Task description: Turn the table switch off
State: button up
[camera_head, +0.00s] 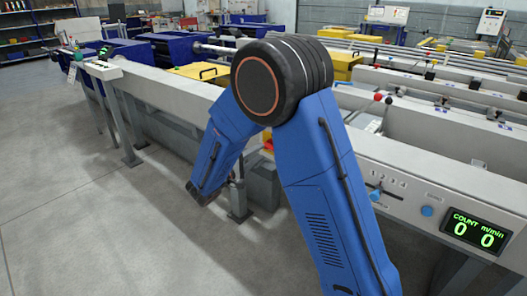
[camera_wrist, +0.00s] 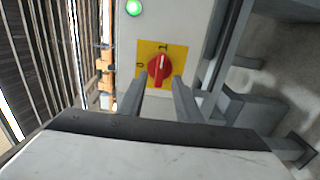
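The table switch is a red rotary knob (camera_wrist: 159,68) on a yellow plate (camera_wrist: 176,52) in the wrist view. The plate is marked 0 at the left and 1 at the top, and the knob's white mark points up towards the 1. A green lamp (camera_wrist: 134,7) above it is lit. My gripper (camera_wrist: 160,77) is open, its two fingers apart at the lower left and lower right of the knob. I cannot tell whether they touch it. In the head view a bit of the red and yellow switch (camera_head: 268,144) shows behind my arm; my gripper's fingers are not visible there.
The long grey runout table (camera_head: 400,170) runs behind my arm. Its front carries a green count display (camera_head: 474,231) reading 0 0 and a blue knob (camera_head: 427,211). A grey box (camera_head: 263,185) stands below the table. The floor at the left is clear.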

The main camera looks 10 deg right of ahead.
aim_at(266, 149)
jog(key=shift+x, duration=1.9)
grip_shut()
